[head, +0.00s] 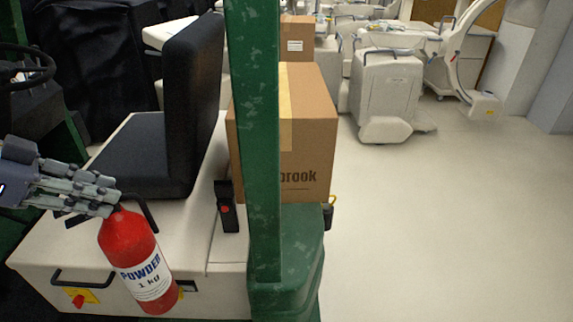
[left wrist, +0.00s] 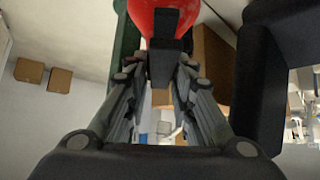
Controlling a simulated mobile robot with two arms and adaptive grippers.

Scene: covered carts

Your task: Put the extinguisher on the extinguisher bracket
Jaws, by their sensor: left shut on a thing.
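The red extinguisher (head: 128,239), with a white label reading "POWDER 1 kg", hangs slightly tilted in front of the cream vehicle body. My left gripper (head: 112,203) is shut on its top, by the black handle. In the left wrist view, the extinguisher's red body (left wrist: 178,18) shows at the top, and its black head (left wrist: 162,62) is between the fingers of my left gripper (left wrist: 163,82). A black upright piece with a red spot (head: 227,207) is beside the seat; I cannot tell whether it is the extinguisher bracket. My right gripper is not in view.
A black seat (head: 193,110) stands on the cream vehicle body (head: 75,235), close behind the extinguisher. A green post (head: 254,140) rises to the right, with a cardboard box (head: 310,130) behind it. The floor (head: 450,220) at right is clear.

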